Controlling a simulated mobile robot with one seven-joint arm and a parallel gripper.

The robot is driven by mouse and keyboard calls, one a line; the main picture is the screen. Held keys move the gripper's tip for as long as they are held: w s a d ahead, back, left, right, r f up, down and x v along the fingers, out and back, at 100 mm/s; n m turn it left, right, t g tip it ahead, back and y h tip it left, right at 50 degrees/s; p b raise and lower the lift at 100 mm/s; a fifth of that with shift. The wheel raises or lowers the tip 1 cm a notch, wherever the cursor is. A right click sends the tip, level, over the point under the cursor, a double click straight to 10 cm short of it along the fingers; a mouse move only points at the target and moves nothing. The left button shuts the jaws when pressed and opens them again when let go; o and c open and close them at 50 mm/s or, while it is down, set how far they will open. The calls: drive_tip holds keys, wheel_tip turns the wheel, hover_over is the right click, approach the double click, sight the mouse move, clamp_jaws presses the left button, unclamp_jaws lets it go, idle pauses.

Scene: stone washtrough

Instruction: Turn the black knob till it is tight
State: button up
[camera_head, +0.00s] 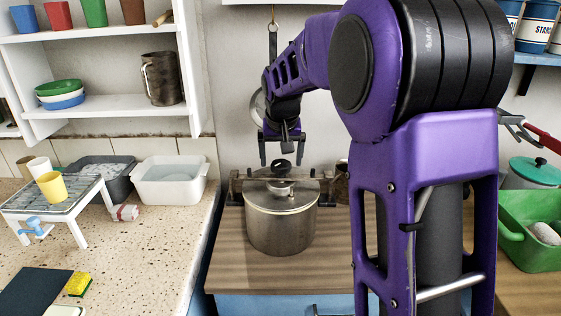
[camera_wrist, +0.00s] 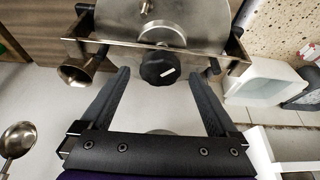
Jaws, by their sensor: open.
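The black knob (camera_head: 280,165) sits above the lid of a steel pot (camera_head: 281,225) on the wooden counter. In the wrist view the knob (camera_wrist: 159,68) is round, with a white mark on its face, beside a metal crossbar. My gripper (camera_head: 282,158) points down over the pot with its fingers apart. In the wrist view my gripper (camera_wrist: 158,76) has its two fingertips on either side of the knob, with gaps between fingers and knob. I cannot tell the exact height of the fingertips relative to the knob.
A brass cup-shaped piece (camera_wrist: 82,70) is beside the left finger in the wrist view, and a ladle (camera_wrist: 17,139) lies further left. A white basin (camera_head: 170,183) and a small rack table (camera_head: 52,196) stand on the speckled counter. A green tub (camera_head: 528,232) is at right.

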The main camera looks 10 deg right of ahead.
drive_tip(key=shift+w+f, duration=0.15)
drive_tip(key=shift+f, duration=0.25)
drive_tip(key=shift+c, duration=0.2)
drive_tip(key=c, duration=1.3)
drive_tip(key=shift+c, duration=0.2)
drive_tip(key=m+h, duration=0.1)
drive_tip(key=m, duration=0.3)
drive_tip(key=shift+a+g+h, duration=0.2)
drive_tip(key=shift+g+h, duration=0.1)
drive_tip(key=shift+h, duration=0.1)
drive_tip(key=shift+w+m+g+h+p, duration=0.1)
drive_tip(key=shift+m+g+h+p, duration=0.3)
drive_tip(key=shift+m, duration=0.95)
drive_tip(key=shift+w+m+g+h+p, duration=0.15)
drive_tip(key=shift+m+p, duration=0.3)
drive_tip(key=shift+m, duration=0.9)
drive_tip(key=shift+s, duration=0.1)
